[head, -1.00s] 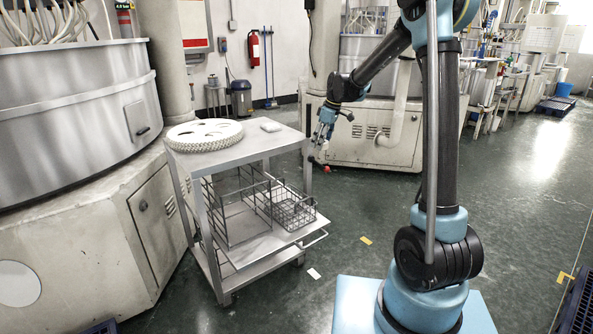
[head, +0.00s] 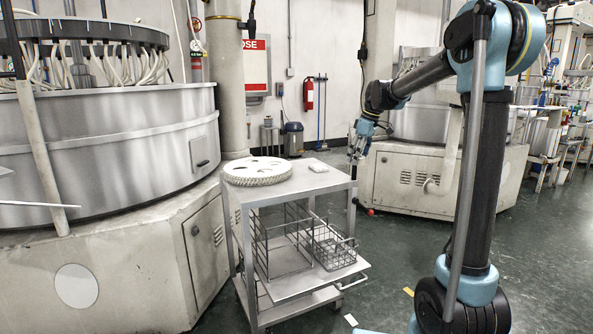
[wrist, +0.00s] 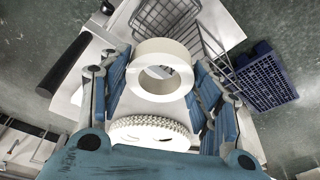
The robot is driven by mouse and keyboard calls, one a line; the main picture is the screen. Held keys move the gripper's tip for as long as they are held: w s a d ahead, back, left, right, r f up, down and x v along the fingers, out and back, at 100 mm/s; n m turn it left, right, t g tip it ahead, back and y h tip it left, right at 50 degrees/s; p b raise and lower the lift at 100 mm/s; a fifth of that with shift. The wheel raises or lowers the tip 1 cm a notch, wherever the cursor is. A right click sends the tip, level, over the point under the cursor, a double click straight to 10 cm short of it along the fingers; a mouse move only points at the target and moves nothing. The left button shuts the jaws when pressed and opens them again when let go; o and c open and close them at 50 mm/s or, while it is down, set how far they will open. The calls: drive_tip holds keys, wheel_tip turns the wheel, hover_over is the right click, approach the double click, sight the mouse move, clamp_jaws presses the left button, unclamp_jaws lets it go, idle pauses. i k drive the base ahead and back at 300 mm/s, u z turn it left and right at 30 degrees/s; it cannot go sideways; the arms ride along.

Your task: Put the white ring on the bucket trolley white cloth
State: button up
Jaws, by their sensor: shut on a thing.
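My gripper (wrist: 160,80) is shut on the white ring (wrist: 160,48), which sits between the two blue fingers in the wrist view. In the head view my gripper (head: 360,138) is at the right edge of the bucket trolley (head: 300,188); the ring cannot be made out there. A small flat white piece, seemingly the white cloth (head: 318,167), lies on the right part of the trolley's top. In the wrist view the held ring hides part of the top, and I cannot tell the cloth clearly.
A larger white toothed disc (head: 257,171) lies on the trolley's top at left; it also shows in the wrist view (wrist: 150,132). Wire baskets (head: 330,247) stand on the lower shelf. A big lapping machine (head: 115,150) is at left. A blue crate (wrist: 262,80) is on the floor.

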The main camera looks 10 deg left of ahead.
sight(318, 164)
drive_tip(key=u, duration=0.6)
drive_tip(key=i, duration=1.05)
drive_tip(key=z, duration=0.4)
